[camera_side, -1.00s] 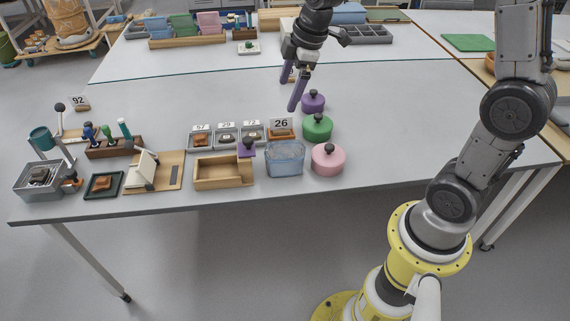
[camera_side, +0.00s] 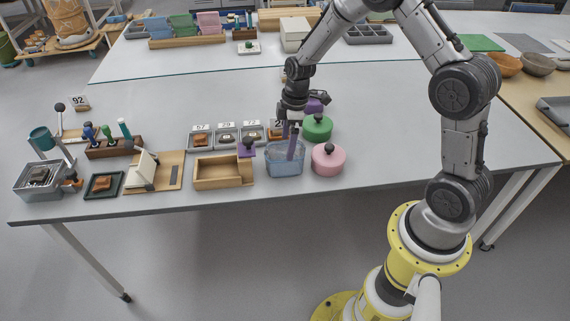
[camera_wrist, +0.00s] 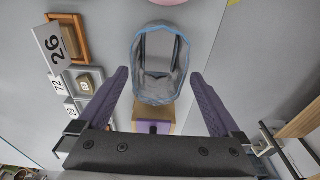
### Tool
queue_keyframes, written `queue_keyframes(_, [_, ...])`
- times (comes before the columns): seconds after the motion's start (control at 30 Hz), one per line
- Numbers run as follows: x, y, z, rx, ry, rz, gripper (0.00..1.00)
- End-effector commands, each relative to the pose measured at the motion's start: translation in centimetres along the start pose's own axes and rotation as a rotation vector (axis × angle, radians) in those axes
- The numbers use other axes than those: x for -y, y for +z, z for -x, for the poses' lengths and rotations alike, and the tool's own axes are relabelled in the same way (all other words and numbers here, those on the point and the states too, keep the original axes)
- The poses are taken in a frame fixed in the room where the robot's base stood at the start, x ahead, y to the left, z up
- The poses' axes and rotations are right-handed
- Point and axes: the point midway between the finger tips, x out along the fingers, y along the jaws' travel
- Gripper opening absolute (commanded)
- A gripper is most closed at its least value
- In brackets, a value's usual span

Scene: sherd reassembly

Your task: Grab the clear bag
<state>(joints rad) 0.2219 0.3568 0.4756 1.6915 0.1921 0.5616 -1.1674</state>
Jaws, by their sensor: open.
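The clear bag (camera_side: 284,160) is a see-through, blue-tinted bag standing near the front edge of the table, between the wooden box and the pink lidded pot. In the wrist view the bag (camera_wrist: 160,65) lies ahead, between the lines of my two purple fingers. My gripper (camera_side: 290,148) is over the bag in the side view, with a finger overlapping it. My gripper (camera_wrist: 160,95) is open and empty, its fingers spread on either side of the bag. I cannot tell how far the fingertips are above or inside it.
A wooden box (camera_side: 222,182) stands left of the bag. A pink pot (camera_side: 328,160) and a green pot (camera_side: 317,129) stand right. Numbered trays (camera_side: 227,137) sit behind, with the number 26 card (camera_wrist: 55,44) close to the bag.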

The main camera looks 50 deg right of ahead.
Motion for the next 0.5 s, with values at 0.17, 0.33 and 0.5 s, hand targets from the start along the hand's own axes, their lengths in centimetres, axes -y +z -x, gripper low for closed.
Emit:
queue_keyframes(0.17, [0.0, -0.1, -1.4, 0.001, -0.003, 0.000, 1.00])
queue_keyframes(0.33, [-0.1, -0.2, -4.0, 0.002, -0.004, 0.000, 1.00])
queue_keyframes(0.5, [-0.1, -0.2, -5.3, 0.000, -0.001, 0.000, 1.00])
